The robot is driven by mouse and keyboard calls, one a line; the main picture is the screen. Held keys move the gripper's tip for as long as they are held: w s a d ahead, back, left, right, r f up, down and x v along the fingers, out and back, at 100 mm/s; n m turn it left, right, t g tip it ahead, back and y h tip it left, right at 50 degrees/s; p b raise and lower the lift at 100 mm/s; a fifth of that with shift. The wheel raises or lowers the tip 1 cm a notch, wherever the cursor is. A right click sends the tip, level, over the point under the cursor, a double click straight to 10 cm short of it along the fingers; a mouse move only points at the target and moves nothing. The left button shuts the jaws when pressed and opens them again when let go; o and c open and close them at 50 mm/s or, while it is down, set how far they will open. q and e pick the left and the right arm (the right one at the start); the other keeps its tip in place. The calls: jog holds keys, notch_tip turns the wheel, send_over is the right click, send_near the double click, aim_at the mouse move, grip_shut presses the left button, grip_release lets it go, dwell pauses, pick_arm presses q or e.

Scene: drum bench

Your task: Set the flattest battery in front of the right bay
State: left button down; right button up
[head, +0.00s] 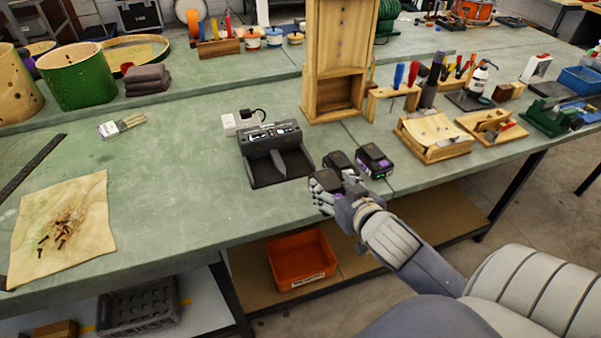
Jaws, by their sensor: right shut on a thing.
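The dark charger (263,171) stands on the green bench with two bays side by side, both with empty floors. A black battery (326,179) is at my right gripper (336,198), which is shut on it near the bench's front edge, to the right of and nearer than the charger's right bay. The fingers hide part of this battery, and I cannot tell whether it touches the bench. Another dark battery (340,161) sits just behind it. A battery with a purple band (374,161) stands to the right. My left gripper is out of view.
A wooden cabinet (335,60) stands behind the charger. A wooden ramp block (433,136) and tool racks are at right. The bench left of the charger is largely clear up to the stained cloth (85,200). An orange bin (302,260) sits below.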

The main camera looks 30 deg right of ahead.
jog(key=shift+w+d, duration=0.15)
jog(key=shift+w, duration=0.25)
jog(key=p+x, duration=0.1)
jog(key=x, duration=0.4)
jog(key=a+r+p+x, duration=0.1)
jog(key=x, duration=0.4)
jog(key=w+r+p+x, duration=0.1)
jog(key=x, duration=0.4)
jog(key=shift+w+a+f, duration=0.1)
jog(key=shift+w+a, duration=0.05)
jog(key=shift+w, duration=0.1)
jog(key=shift+f, duration=0.5)
jog(key=o, duration=1.4)
jog(key=shift+f, duration=0.2)
